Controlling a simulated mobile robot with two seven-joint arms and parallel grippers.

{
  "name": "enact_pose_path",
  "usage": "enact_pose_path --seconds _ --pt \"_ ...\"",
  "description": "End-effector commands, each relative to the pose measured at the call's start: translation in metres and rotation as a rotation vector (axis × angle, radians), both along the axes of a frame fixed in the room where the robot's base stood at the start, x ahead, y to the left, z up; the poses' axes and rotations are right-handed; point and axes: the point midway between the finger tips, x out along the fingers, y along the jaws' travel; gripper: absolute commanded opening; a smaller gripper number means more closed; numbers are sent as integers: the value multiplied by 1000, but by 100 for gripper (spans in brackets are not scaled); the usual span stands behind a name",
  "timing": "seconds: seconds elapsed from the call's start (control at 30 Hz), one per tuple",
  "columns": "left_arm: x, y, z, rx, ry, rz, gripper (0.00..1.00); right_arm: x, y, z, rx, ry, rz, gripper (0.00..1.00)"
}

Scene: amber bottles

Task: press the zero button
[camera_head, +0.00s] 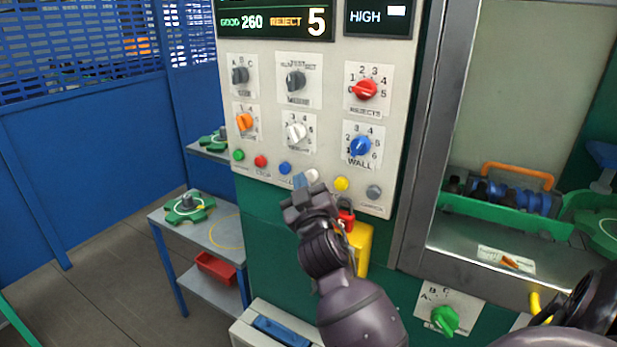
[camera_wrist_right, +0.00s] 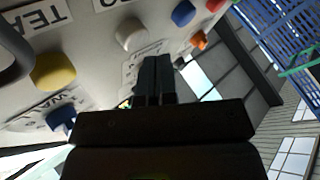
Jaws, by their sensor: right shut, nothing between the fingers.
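The control panel (camera_head: 239,142) has a bottom row of round buttons: green (camera_head: 238,155), red (camera_head: 260,161), blue (camera_head: 285,168), white (camera_head: 312,176), yellow (camera_head: 341,184) and grey (camera_head: 374,192). Their small labels are too blurred in the head view to tell which reads zero. My right gripper (camera_head: 300,183) is shut and empty, in front of the panel by the blue and white buttons. In the wrist view its fingertips (camera_wrist_right: 155,60) are close to the white button (camera_wrist_right: 129,35); I cannot tell whether they touch. The yellow button (camera_wrist_right: 53,71) lies to the left. My left gripper is out of view.
Several knobs, including a red one (camera_head: 364,89) and a blue one (camera_head: 360,146), sit above the buttons. A red padlock (camera_head: 346,216) and yellow box (camera_head: 361,244) are below the panel. A grey side table (camera_head: 215,236) stands left.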

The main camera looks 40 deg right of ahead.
Motion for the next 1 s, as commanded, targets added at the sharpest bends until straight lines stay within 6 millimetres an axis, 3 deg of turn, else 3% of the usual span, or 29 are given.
enact_pose_path --seconds 0.03,1.0 --pt "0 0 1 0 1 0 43 0 -10 12 -41 -17 -20 0" --pt "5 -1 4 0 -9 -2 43 -1 -10 10 -40 -16 -21 0"
